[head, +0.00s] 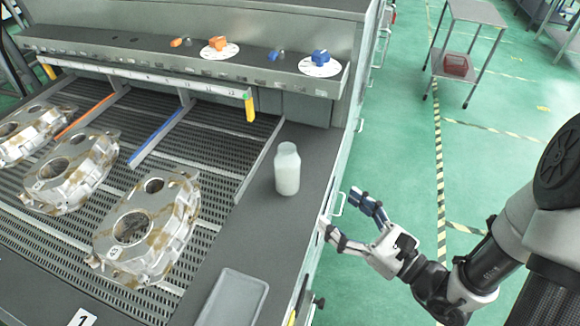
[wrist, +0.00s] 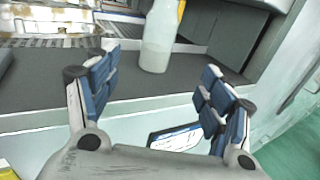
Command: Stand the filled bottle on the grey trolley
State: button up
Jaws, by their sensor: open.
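A white bottle (head: 287,170) stands upright on the dark side ledge of the machine in the head view. It also shows in the wrist view (wrist: 158,45), ahead of and between my fingers, with its top cut off. My gripper (head: 345,217) is open and empty, to the right of the bottle and apart from it, beside the machine's edge. The open fingers also show in the wrist view (wrist: 160,85). The grey trolley (head: 478,14) stands on the green floor at the top right of the head view, with a reddish bin (head: 456,64) on its lower shelf.
Several aluminium castings (head: 130,228) lie on the slatted bed to the left. A grey tray (head: 235,298) lies on the ledge nearer the front. Orange and blue knobs (head: 320,58) sit on the back panel.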

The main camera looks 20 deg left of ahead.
aim_at(286, 170)
jog(key=b+x, duration=0.2)
jog(key=x, duration=1.5)
jog(key=shift+s, duration=0.2)
jog(key=shift+r, duration=0.1)
jog(key=shift+c, duration=0.4)
jog(key=c, duration=1.3)
